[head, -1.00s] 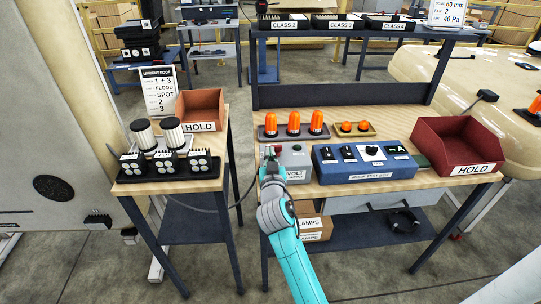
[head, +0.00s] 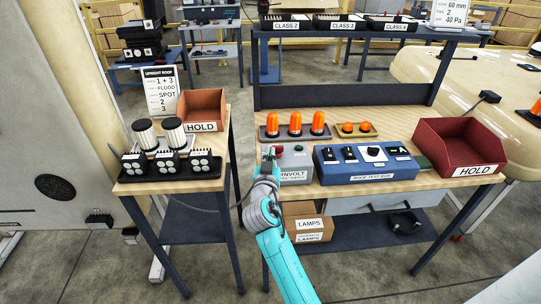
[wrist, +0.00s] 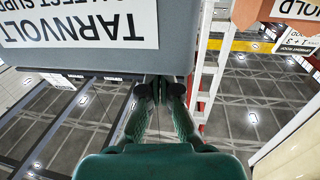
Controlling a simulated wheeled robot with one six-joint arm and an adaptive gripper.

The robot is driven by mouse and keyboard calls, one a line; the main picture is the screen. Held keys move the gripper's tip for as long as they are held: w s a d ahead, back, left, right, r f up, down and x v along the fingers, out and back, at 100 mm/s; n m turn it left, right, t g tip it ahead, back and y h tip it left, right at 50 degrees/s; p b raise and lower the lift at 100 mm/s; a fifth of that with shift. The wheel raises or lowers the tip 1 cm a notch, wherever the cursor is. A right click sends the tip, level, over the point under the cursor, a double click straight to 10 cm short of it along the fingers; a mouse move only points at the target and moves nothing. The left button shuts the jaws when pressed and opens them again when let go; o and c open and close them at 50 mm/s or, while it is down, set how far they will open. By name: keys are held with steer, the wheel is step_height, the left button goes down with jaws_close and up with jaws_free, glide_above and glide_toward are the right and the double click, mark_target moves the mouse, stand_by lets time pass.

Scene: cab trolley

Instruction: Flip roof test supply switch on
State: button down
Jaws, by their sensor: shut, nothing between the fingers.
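The grey supply box (head: 296,160), with a white label ending in "NVOLT", stands at the left end of the bench. A small dark knob (head: 298,148) is on its top. A red part (head: 272,151) shows at its left end, close to my gripper; I cannot tell if it is the switch. My gripper (head: 268,156) is at the box's left front corner. In the wrist view the fingers (wrist: 160,92) are together and empty, just beside the grey box (wrist: 185,50) and its upside-down "TARNVOLT" label (wrist: 78,22). I cannot tell if they touch it.
A blue roof test box (head: 365,165) stands right of the supply box. Orange beacons (head: 295,124) stand behind. A red HOLD bin (head: 458,145) is at the right. A side table (head: 135,187) with lamps stands left, across a narrow gap where a cable hangs.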

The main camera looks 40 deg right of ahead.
mark_target(264, 154)
steer(key=shift+w+a, duration=0.1)
steer(key=m+g+h, duration=0.1)
steer(key=g, duration=0.1)
steer(key=w+m+g+h, duration=0.1)
steer(key=m+g+h, duration=0.1)
steer(key=shift+w+a+m+g, duration=0.1)
steer(key=shift+a+m+g, duration=0.05)
steer(key=shift+m+g, duration=0.15)
steer(key=m+g, duration=0.1)
steer(key=g, duration=0.1)
steer(key=w+m+g+h, duration=0.1)
steer(key=m+g, duration=0.1)
steer(key=g, duration=0.1)
steer(key=m+g+h, duration=0.1)
steer(key=m+g, duration=0.1)
steer(key=g, duration=0.1)
steer(key=shift+w+d, duration=0.2)
steer(key=shift+w, duration=0.05)
steer(key=shift+w+d, duration=0.1)
steer(key=shift+w, duration=0.1)
steer(key=shift+w+d, duration=0.3)
steer(key=shift+w, duration=0.15)
step_height(264, 154, up, 10)
stand_by(0.5)
